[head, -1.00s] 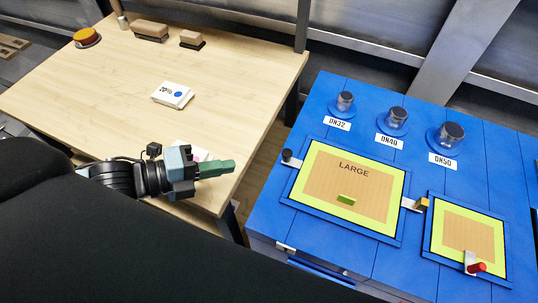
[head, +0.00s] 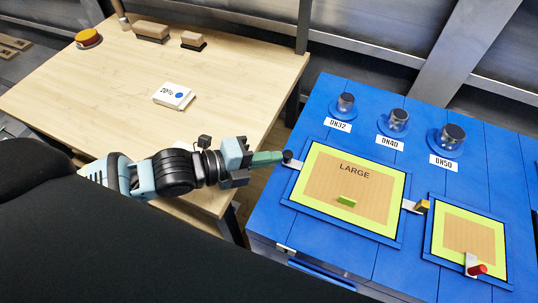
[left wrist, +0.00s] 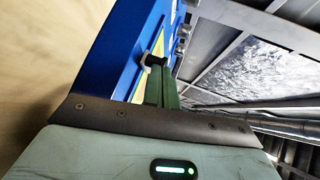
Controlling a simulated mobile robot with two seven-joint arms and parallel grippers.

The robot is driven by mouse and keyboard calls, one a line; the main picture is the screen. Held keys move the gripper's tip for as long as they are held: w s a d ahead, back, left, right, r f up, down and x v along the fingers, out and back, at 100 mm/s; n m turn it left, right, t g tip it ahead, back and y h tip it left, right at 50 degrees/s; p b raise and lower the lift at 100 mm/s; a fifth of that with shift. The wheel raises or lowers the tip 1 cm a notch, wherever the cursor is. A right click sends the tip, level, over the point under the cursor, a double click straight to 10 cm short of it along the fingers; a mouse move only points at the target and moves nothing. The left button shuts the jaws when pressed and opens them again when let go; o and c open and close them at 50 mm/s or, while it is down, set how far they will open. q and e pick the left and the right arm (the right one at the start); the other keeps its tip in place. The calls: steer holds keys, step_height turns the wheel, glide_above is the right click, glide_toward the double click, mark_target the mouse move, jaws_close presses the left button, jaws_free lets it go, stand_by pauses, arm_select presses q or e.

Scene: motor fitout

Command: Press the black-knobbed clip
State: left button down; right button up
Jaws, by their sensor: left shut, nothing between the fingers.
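The black-knobbed clip (head: 289,158) sits at the left edge of the large yellow-bordered panel (head: 350,187) on the blue bench. My left gripper (head: 280,157) is shut and empty, its green fingers pointing right with their tips right beside the black knob. In the left wrist view the closed fingers (left wrist: 162,88) reach toward the black knob (left wrist: 154,60), and the tips overlap it in the picture. I cannot tell whether they touch it. My right gripper is not in view.
A white box (head: 173,96) lies on the wooden table (head: 120,110). A gap separates table and bench.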

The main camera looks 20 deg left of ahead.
mark_target(282, 176)
arm_select(q)
steer(key=shift+d, duration=0.2)
steer(key=d+p, duration=0.1)
steer(key=d, duration=0.1)
steer(key=shift+d+r, duration=0.15)
steer(key=shift+d, duration=0.4)
steer(key=shift+s, duration=0.1)
